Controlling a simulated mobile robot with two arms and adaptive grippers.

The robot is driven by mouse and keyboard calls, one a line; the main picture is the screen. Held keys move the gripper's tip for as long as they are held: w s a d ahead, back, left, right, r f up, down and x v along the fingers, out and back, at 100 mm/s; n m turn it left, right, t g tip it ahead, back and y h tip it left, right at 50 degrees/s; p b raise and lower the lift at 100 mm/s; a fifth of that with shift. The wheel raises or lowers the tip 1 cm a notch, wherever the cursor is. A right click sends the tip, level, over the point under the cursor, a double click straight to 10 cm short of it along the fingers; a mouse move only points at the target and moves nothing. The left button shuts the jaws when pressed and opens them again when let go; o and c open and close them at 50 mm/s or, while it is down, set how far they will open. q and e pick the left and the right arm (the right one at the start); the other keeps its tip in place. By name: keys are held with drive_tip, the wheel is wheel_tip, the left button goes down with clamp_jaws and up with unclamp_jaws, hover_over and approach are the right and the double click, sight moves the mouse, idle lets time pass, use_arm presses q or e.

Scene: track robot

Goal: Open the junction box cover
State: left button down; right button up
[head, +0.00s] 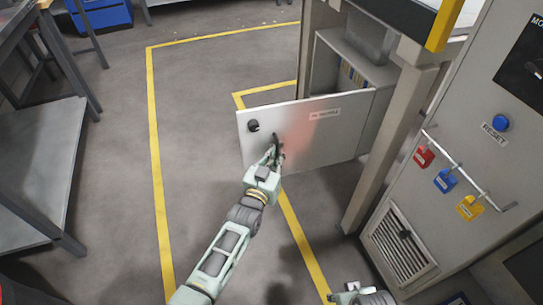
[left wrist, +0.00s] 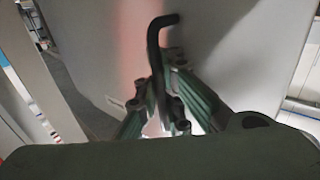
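The junction box cover (head: 312,138) is a pale grey panel with a label. It stands swung open from the junction box (head: 345,52), whose inside shows. A round black knob (head: 253,126) is near the cover's upper left corner. A black bent handle (left wrist: 155,60) stands out from the cover. My left gripper (head: 276,153) is at this handle, its fingers closed around it in the left wrist view. Part of my right arm's end (head: 360,294) shows at the bottom edge of the head view; its fingers cannot be made out.
A grey cabinet at the right has a blue reset button (head: 501,123) and a rail with red, blue and yellow padlocks (head: 470,207). A metal post (head: 385,150) stands beside the cover. A workbench (head: 40,170) is at the left. The floor between, with yellow lines, is clear.

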use_arm(q)
drive_tip(key=shift+a+f+y, duration=0.1)
drive_tip(key=shift+a+y, duration=0.2)
drive_tip(key=shift+a, duration=0.2)
drive_tip(key=c, duration=2.2)
unclamp_jaws()
drive_tip(key=shift+s+a, duration=0.1)
drive_tip(key=shift+a, duration=0.1)
drive_tip(key=shift+d, duration=0.2)
drive_tip(key=v, duration=1.2)
drive_tip(key=shift+a, duration=0.1)
